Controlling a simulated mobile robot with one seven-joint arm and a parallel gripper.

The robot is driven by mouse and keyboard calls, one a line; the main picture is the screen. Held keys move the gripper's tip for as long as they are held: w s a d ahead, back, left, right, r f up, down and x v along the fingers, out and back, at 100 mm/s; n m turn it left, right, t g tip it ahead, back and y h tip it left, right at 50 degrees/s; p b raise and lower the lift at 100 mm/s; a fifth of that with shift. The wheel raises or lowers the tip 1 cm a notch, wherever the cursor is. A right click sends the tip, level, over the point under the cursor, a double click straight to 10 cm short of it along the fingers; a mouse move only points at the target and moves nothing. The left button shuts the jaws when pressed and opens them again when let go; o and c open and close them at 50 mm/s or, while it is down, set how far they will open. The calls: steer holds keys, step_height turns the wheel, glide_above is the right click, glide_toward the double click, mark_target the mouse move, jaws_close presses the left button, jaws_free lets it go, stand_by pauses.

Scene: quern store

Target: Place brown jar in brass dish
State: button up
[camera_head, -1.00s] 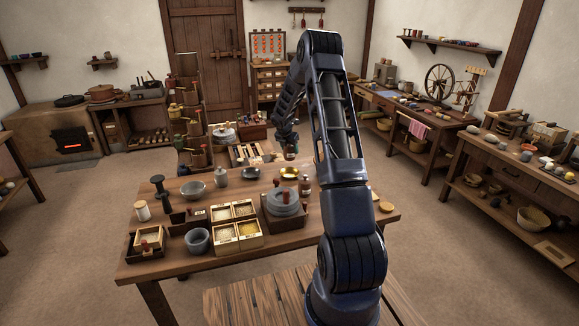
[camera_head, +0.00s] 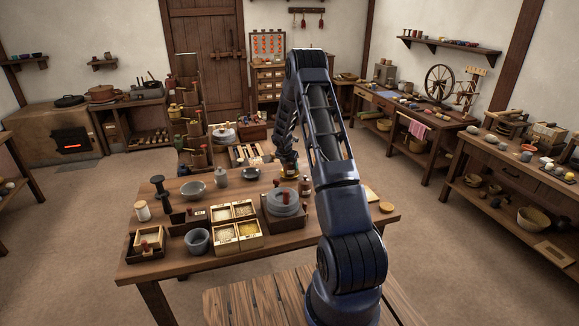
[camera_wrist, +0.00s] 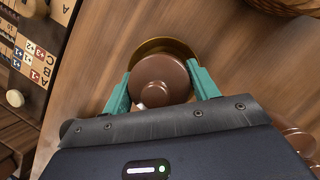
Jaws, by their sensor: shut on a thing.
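The brown jar (camera_wrist: 160,80) is between the teal fingers of my gripper (camera_wrist: 159,70) in the wrist view, seen from above with its round lid. My gripper is shut on it. The brass dish (camera_wrist: 163,44) shows as a golden rim curving behind and around the far side of the jar. The jar overlaps the dish in this view; I cannot tell whether its base touches the dish. In the head view my gripper (camera_head: 289,166) is at the far side of the table, over the dish's place, and the jar and dish are mostly hidden there.
The wooden table (camera_head: 290,245) also holds a quern (camera_head: 284,203), grain boxes (camera_head: 243,212), a grey bowl (camera_head: 193,190) and a grey pot (camera_head: 197,240). A game board (camera_wrist: 32,45) and a basket edge (camera_wrist: 283,5) show in the wrist view.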

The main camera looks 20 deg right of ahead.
steer(key=o, duration=1.2)
steer(key=shift+f, duration=0.15)
